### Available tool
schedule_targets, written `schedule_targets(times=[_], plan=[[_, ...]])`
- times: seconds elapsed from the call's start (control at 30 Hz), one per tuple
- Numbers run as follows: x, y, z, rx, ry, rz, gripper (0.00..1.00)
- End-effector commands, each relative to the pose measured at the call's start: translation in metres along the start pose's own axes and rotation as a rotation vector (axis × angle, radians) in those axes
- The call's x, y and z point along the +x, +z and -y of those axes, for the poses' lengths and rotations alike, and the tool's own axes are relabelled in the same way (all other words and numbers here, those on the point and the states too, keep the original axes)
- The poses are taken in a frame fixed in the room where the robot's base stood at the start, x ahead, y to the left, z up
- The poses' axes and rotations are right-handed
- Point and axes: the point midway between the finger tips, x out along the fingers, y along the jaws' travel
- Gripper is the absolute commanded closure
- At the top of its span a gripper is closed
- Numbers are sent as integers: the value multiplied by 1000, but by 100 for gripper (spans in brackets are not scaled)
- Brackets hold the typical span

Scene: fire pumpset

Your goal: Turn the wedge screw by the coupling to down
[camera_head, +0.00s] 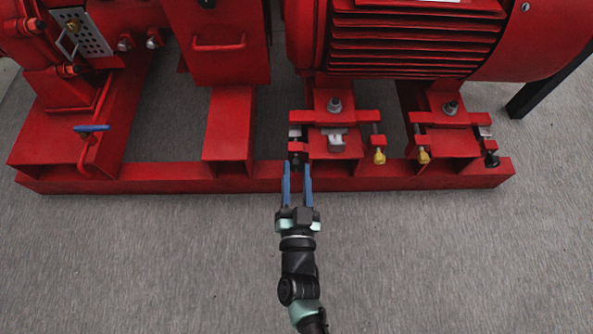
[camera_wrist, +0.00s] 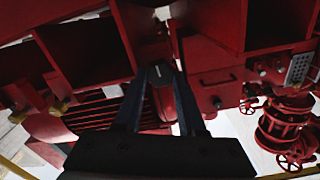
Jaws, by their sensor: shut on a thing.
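The wedge screw by the coupling (camera_head: 295,158) is a small dark-tipped screw at the left end of the motor's left foot, just above the red base rail. My gripper (camera_head: 297,169) reaches it from the front, with a blue finger on each side of its lower end. The jaws are shut on it. In the wrist view my gripper (camera_wrist: 160,76) shows two long dark fingers drawing together around a small dark piece. The screw's turned position is hard to tell, because the fingers hide part of it.
A brass-tipped screw (camera_head: 379,157) sits right of the same foot. The other foot has a brass-tipped screw (camera_head: 424,156) and a dark-tipped one (camera_head: 491,159). The grey floor (camera_head: 180,260) in front is clear.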

Motion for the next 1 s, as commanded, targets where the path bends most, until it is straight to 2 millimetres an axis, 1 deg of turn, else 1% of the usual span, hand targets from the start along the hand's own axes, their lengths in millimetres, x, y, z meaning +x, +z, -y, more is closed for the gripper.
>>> schedule_targets(times=[0.27, 1.0], plan=[[0, -2, 0, -180, 5, 2, 100], [-1, 0, 1, -880, 2, 3, 100]])
